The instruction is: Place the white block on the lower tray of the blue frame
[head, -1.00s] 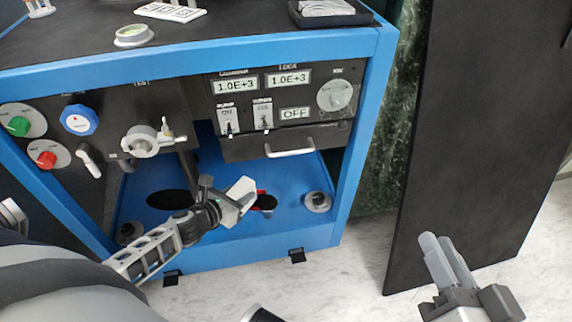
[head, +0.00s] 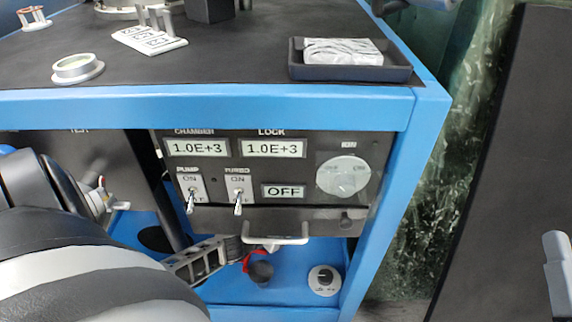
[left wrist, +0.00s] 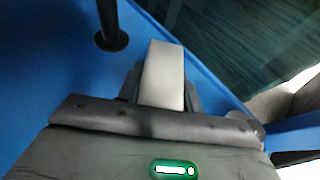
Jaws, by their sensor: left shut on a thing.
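The white block (left wrist: 163,72) is upright in the left wrist view, between the two fingers of my left gripper (left wrist: 162,92). The gripper is shut on it. In the head view my left gripper (head: 243,249) reaches in under the panel of the blue frame (head: 398,160), and the drawer front and handle hide most of it and the block. The lower tray (head: 295,262) is the blue floor of the frame, below and around the gripper. I cannot tell whether the block touches it. Part of my right gripper (head: 560,275) shows at the right edge, empty-looking, its opening unclear.
A drawer handle (head: 275,240) hangs just above my left gripper. A dark post (left wrist: 111,38) rises near the block. A black tray (head: 395,65) sits on top.

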